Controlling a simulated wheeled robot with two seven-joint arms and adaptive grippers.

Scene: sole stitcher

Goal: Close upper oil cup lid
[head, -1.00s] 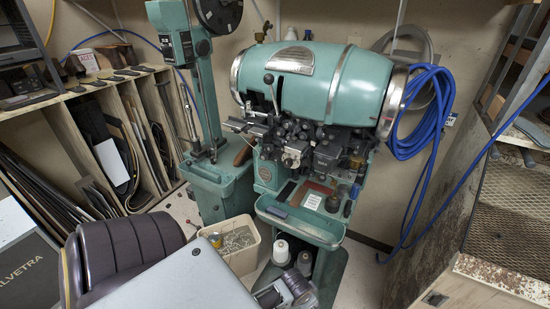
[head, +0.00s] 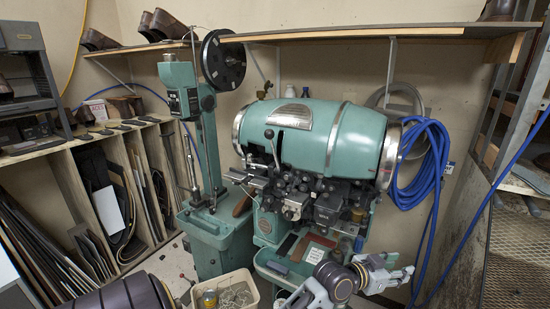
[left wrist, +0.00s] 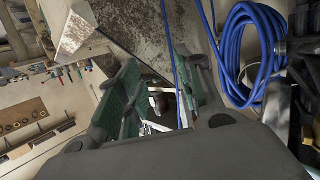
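The teal sole stitcher (head: 330,140) stands in the middle of the head view, with a barrel-shaped housing. A small grey fitting (head: 305,92) sticks up on top of the housing. A brass fitting (head: 266,90) shows to its left. I cannot tell which is the upper oil cup, or whether a lid is open. My left gripper (head: 398,273) is below and right of the housing, in front of the machine's lower right side, apart from both fittings. In the left wrist view its two green-padded fingers (left wrist: 160,85) are spread with nothing between them. My right gripper is not in view.
A wall shelf (head: 350,34) runs above the housing. A blue hose coil (head: 420,170) hangs right of it and also shows in the left wrist view (left wrist: 255,50). A teal post machine (head: 200,150) stands left. A white bin (head: 235,292) sits on the floor.

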